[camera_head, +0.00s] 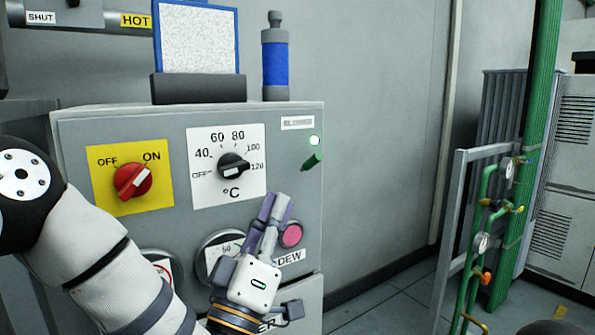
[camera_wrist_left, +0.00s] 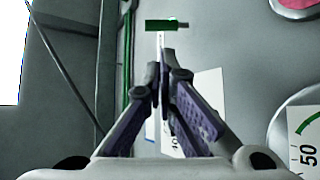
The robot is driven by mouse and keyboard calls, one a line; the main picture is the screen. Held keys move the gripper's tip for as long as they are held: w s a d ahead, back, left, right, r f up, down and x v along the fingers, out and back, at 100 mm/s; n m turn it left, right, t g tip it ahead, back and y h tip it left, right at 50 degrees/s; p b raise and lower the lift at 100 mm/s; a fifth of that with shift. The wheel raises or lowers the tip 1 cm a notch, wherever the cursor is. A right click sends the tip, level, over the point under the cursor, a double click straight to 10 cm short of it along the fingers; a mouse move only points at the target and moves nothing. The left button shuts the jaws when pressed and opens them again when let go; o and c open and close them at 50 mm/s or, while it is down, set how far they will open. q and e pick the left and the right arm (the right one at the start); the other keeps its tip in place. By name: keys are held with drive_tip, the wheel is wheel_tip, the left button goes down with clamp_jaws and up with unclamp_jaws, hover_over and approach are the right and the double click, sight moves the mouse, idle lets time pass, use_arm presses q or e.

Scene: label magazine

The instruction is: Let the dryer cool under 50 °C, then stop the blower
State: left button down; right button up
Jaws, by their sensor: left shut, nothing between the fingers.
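The dryer's grey front panel (camera_head: 80,140) carries a red rotary switch (camera_head: 133,180) on a yellow OFF/ON plate, its white mark toward ON. To its right a black temperature knob (camera_head: 233,166) sits on a white °C scale, its pointer toward the right side near 120. Below, a round gauge (camera_head: 212,250) marked 50 is partly covered by my left gripper; its needle cannot be read. The gauge also shows in the left wrist view (camera_wrist_left: 305,135). My left gripper (camera_head: 276,207) is shut and empty, in front of the panel beside a pink button (camera_head: 291,235). My right gripper is out of view.
A blue-framed board (camera_head: 197,40) and a blue cylinder (camera_head: 275,62) stand on top. Green pipes with valves (camera_head: 483,240) stand at right, with bare floor between.

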sight(311, 163)
use_arm(q)
drive_tip(key=shift+a+r, duration=0.15)
drive_tip(key=shift+r, duration=0.1)
drive_tip(key=x, duration=1)
